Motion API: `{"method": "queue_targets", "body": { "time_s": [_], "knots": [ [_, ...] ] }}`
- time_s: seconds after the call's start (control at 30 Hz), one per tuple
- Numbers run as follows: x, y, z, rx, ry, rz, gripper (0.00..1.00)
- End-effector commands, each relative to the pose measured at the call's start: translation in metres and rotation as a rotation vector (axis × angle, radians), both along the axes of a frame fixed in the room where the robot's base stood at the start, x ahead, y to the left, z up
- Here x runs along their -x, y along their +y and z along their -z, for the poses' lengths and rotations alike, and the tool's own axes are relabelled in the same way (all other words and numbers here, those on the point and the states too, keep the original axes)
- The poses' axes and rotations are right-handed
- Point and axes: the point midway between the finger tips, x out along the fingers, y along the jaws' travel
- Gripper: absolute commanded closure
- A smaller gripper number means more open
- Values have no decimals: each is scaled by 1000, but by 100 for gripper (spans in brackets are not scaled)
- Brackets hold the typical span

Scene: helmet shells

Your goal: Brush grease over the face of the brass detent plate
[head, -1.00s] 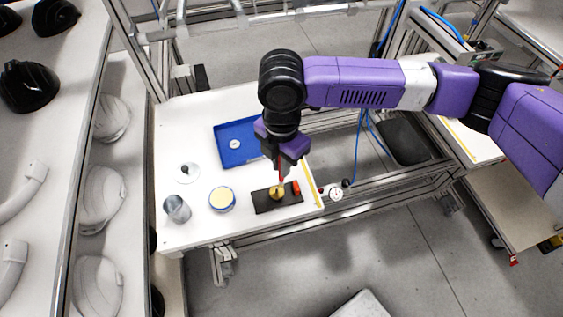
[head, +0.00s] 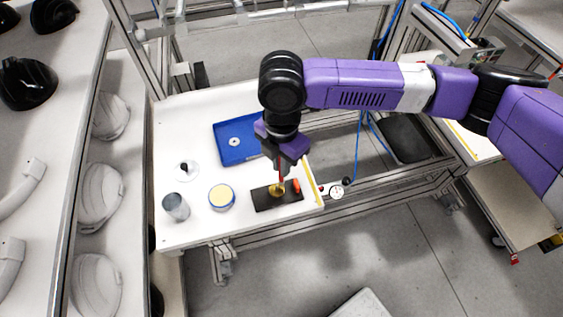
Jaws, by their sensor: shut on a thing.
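The brass detent plate (head: 277,190) is a small gold piece on a dark mat (head: 263,201) near the table's front right. My gripper (head: 279,163) points down above it, shut on a thin red-handled brush (head: 280,172). The brush's lower end is at the brass plate; whether the bristles touch its face is too small to tell. A round tin (head: 222,197) with a pale yellow fill, which looks like grease, stands open left of the mat. The gripper's fingers are partly hidden by the purple wrist.
A blue tray (head: 237,151) with a white ring lies behind the mat. A grey metal cup (head: 176,207) and a white round lid-like piece (head: 187,172) stand at the left. A small orange-red item (head: 296,186) is on the mat's right end. The table's back left is clear.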

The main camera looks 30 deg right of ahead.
Motion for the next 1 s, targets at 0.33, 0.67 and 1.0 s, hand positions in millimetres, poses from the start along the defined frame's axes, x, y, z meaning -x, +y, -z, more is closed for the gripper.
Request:
{"method": "queue_targets", "body": {
  "time_s": [0.33,0.67,1.0],
  "knots": [
    [0,0,7,0,0,0,100],
    [0,0,13,0,0,0,100],
    [0,0,18,0,0,0,100]
  ]
}}
